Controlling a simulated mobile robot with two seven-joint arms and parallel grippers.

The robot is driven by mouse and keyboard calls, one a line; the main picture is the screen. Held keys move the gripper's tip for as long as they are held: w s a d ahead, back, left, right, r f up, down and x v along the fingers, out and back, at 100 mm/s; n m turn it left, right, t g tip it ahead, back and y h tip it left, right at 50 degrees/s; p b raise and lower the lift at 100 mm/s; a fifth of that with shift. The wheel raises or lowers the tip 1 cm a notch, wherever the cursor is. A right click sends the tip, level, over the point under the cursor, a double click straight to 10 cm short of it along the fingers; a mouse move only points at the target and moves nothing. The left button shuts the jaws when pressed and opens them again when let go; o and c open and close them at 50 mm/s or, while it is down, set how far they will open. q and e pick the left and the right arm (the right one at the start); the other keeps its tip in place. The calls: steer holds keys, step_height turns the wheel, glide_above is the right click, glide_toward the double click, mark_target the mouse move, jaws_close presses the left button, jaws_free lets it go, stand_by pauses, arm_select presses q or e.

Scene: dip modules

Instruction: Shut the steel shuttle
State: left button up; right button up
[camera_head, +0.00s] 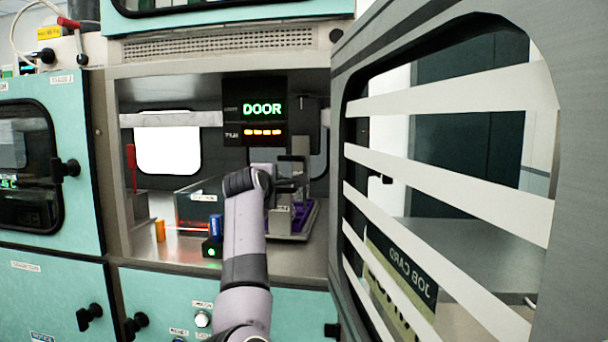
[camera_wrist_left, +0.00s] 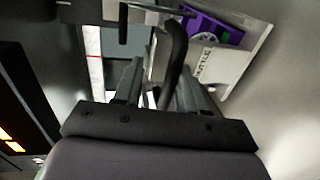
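The steel shuttle (camera_head: 296,236) is a pale metal tray with purple parts, inside the open chamber at the centre of the head view. Its label and purple insert show at the upper right of the left wrist view (camera_wrist_left: 235,62). A dark curved handle (camera_wrist_left: 177,45) stands up beside it. My left gripper (camera_wrist_left: 160,88) has its fingers apart, with the handle between them, nearer the right finger. Contact with the handle cannot be made out. In the head view my left wrist hides part of the shuttle. My right gripper is not in view.
The chamber's large striped door (camera_head: 450,190) stands open at the right. A display (camera_head: 262,110) reads DOOR. A clear bin (camera_head: 196,208), a blue item (camera_head: 215,226) and an orange vial (camera_head: 160,231) stand left of my arm. A closed teal door (camera_head: 84,130) is at far left.

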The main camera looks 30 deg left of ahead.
arm_select(q)
steer(key=shift+a+f, duration=0.1)
steer(key=shift+f, duration=0.05)
stand_by(0.4)
steer(key=shift+s, duration=0.1)
steer(key=b+v, duration=0.2)
steer(key=v, duration=0.5)
steer(key=shift+s+d+r, duration=0.2)
steer(key=shift+s+r, duration=0.1)
steer(key=shift+r, duration=0.05)
steer(key=shift+f, duration=0.1)
